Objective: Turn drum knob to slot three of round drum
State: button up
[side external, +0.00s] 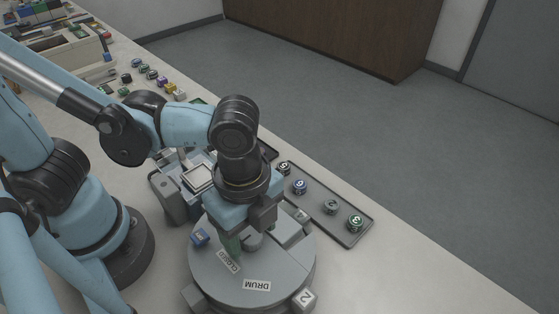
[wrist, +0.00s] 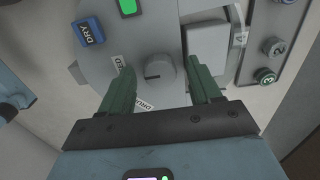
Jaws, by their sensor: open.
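The round drum is a grey disc (side external: 215,278) in the lower middle of the side view, with labels "CLOSED" and "DRUM" on top; it also fills the upper middle of the wrist view (wrist: 110,45). The drum knob (wrist: 160,70) is a small grey round knob with a short dark line on its face. My gripper (wrist: 160,66) is open, its green fingers on either side of the knob with gaps visible. In the side view my gripper (side external: 240,236) is low over the drum and partly hides the knob. A "2" block (side external: 305,299) sits at the drum's front rim; I cannot make out slot three.
A blue "DRY" block (wrist: 87,31) sits at the drum's left. A dark tray (side external: 345,238) with several numbered round pieces lies right of the drum. A grey machine (side external: 172,196) stands behind. The bench front right is clear.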

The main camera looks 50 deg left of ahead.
grip_shut()
jog(key=shift+m, duration=0.3)
jog(key=m, duration=0.3)
jog(key=shift+m, duration=0.3)
jog(key=m, duration=0.4)
jog(key=shift+m, duration=0.3)
jog(key=m, duration=0.4)
jog(key=shift+m, duration=0.3)
jog(key=m, duration=0.4)
jog(key=shift+s+m, duration=0.1)
jog(key=shift+m, duration=0.2)
